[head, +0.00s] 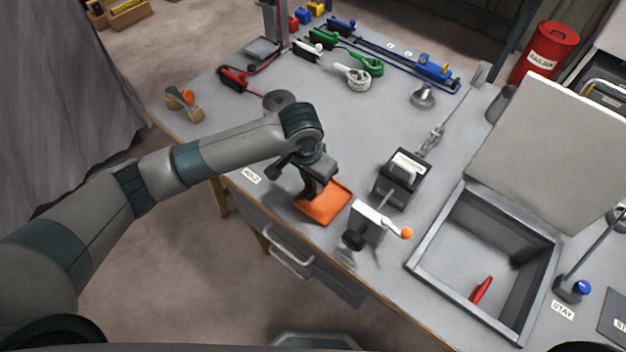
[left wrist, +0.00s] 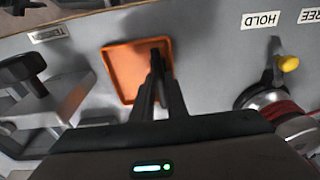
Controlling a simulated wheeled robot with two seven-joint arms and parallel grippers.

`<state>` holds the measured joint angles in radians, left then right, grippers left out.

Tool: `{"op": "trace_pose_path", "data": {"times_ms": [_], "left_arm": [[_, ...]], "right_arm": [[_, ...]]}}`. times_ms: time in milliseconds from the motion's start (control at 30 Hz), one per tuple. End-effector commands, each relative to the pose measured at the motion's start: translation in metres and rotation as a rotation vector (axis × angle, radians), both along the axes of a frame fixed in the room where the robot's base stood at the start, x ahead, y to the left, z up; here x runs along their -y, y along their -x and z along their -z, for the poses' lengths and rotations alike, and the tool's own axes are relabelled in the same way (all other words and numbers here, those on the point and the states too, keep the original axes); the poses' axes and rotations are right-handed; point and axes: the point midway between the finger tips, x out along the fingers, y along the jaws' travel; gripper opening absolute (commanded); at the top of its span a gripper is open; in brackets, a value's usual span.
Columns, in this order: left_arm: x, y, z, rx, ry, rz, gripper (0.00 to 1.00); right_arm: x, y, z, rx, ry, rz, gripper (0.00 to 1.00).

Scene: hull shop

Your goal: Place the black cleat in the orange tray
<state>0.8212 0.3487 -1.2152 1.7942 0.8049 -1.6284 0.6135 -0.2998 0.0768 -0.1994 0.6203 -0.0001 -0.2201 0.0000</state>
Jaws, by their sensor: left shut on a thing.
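The orange tray (head: 335,207) lies on the grey bench near its front edge. It also shows in the left wrist view (left wrist: 118,72). My left gripper (head: 312,194) points down over the tray, with its fingertips (left wrist: 158,62) over the tray's right part in the left wrist view. It is shut on a small dark thing, likely the black cleat, which hardly stands out from the dark fingers. I cannot tell whether it touches the tray floor. My right gripper is not in view.
A clamp with an orange knob (head: 368,224) stands close right of the tray, with a black device (head: 399,178) behind it. A grey open bin (head: 440,232) holds a red item (head: 482,290). Coiled ropes (head: 352,76) lie at the back. The bench middle is clear.

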Motion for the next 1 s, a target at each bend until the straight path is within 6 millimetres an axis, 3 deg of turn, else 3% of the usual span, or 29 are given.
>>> {"op": "trace_pose_path", "data": {"times_ms": [333,367,433,767,1000], "left_arm": [[0.000,0.000,0.002,0.000,0.002,-0.001,0.00],[0.000,0.000,0.003,0.001,0.001,0.000,0.18],[0.000,0.000,0.002,0.001,0.001,0.000,0.32],[0.000,0.000,0.002,0.001,0.001,0.000,0.32],[0.000,0.001,-0.013,0.003,0.002,0.001,0.32]], "right_arm": [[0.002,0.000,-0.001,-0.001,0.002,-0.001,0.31],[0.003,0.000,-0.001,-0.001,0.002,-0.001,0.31],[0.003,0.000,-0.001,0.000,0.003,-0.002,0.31],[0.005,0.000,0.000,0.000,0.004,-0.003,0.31],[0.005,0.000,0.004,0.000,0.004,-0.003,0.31]]}}
